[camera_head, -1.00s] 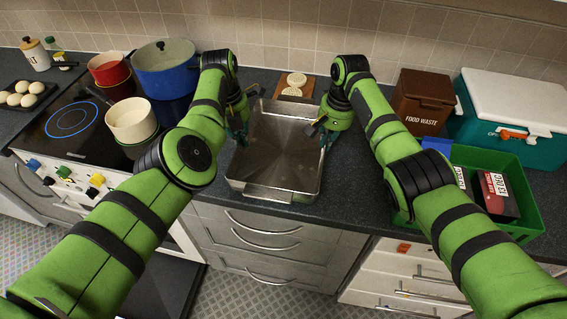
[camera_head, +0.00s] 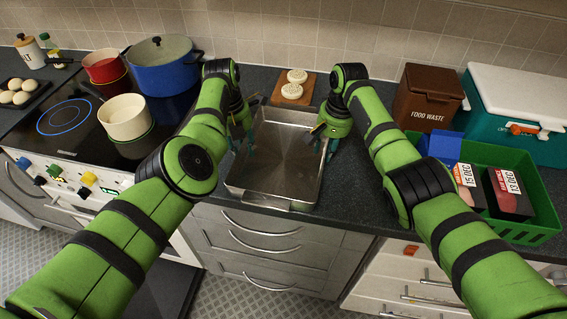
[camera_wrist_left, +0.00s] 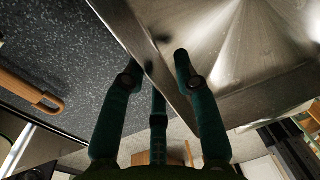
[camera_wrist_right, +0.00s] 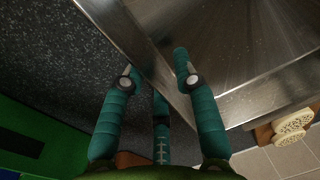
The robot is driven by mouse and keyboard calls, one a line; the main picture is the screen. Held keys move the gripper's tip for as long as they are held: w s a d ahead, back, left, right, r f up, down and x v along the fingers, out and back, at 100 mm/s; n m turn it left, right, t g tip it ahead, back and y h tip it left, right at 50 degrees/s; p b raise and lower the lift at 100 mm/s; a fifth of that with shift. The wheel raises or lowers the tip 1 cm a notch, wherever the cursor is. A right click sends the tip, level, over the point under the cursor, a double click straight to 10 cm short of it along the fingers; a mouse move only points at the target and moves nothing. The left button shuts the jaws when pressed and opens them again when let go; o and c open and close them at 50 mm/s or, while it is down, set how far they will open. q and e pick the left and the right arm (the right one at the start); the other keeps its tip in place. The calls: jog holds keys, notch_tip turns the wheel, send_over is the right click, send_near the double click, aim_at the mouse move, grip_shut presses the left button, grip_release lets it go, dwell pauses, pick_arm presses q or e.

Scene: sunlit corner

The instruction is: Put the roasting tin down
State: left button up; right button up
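The roasting tin (camera_head: 278,169), an empty grey metal rectangle, sits level on the dark worktop near its front edge. My left gripper (camera_head: 241,144) is at its left wall. In the left wrist view, its fingers (camera_wrist_left: 157,68) stand apart on either side of the tin wall (camera_wrist_left: 165,80), with gaps beside the metal. My right gripper (camera_head: 324,146) is at the right wall. In the right wrist view, its fingers (camera_wrist_right: 155,66) also stand apart astride the wall (camera_wrist_right: 150,60). The tin's underside is hidden.
A wooden board (camera_head: 306,92) with two pale round items is behind the tin. The hob with a cream pot (camera_head: 126,118) and a blue pot (camera_head: 164,66) is left. A green crate (camera_head: 543,205), brown food waste bin (camera_head: 428,97) and cool box (camera_head: 510,101) are right.

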pick_arm(q)
jog(key=shift+r, duration=0.1)
jog(key=shift+w+r, duration=0.15)
jog(key=shift+r, duration=0.1)
pick_arm(e)
jog(key=shift+d, duration=0.1)
jog(key=shift+r, duration=0.5)
pick_arm(q)
notch_tip(320, 180, up, 11)
jog(key=a, duration=0.1)
jog(key=shift+a, duration=0.15)
pick_arm(e)
notch_tip(320, 180, up, 11)
jog(key=d, duration=0.1)
jog(key=shift+s+d, duration=0.15)
jog(key=shift+s, duration=0.05)
pick_arm(q)
jog(key=shift+r, duration=0.1)
